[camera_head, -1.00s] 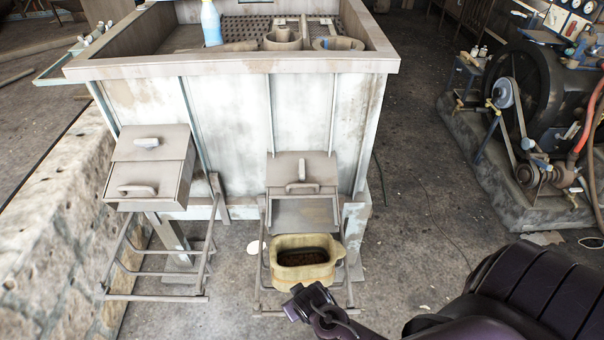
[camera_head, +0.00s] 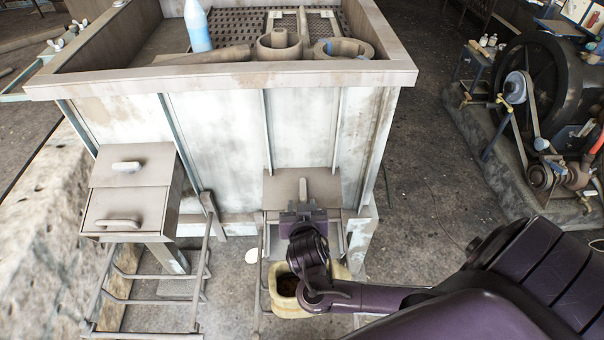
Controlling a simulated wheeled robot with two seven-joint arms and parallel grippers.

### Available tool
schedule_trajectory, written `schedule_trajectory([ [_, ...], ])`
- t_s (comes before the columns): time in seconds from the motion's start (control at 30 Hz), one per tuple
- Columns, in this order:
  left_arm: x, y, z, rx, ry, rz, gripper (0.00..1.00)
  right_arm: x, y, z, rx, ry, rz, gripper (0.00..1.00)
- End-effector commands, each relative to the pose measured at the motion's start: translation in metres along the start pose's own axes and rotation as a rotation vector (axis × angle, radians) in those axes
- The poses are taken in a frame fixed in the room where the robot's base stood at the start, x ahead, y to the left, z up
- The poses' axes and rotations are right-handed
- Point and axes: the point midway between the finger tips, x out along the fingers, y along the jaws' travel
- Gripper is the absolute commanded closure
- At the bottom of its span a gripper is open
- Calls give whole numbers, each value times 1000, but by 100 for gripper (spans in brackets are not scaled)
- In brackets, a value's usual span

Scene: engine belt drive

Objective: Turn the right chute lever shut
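The right chute (camera_head: 277,187) is on the front of the whitish bin (camera_head: 225,118). Its lever (camera_head: 303,187) sticks up on the chute's top. My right gripper (camera_head: 303,212) is right at the lower part of this lever and covers the chute's front handle area. Its fingers are too small and hidden to tell whether they touch or grip anything. My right wrist partly covers a yellowish container (camera_head: 339,272) with dark contents under the chute. My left gripper is not in view.
A left chute (camera_head: 128,192) with two handles hangs on the same bin. Metal racks (camera_head: 152,300) stand below. An engine with belt wheels (camera_head: 540,90) stands at the right; the floor between is clear.

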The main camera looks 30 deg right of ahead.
Motion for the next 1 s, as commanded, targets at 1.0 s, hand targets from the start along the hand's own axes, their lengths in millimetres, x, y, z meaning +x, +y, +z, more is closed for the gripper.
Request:
schedule_trajectory([
  [1.0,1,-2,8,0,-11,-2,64,80,7,-9,11,39,14,67],
])
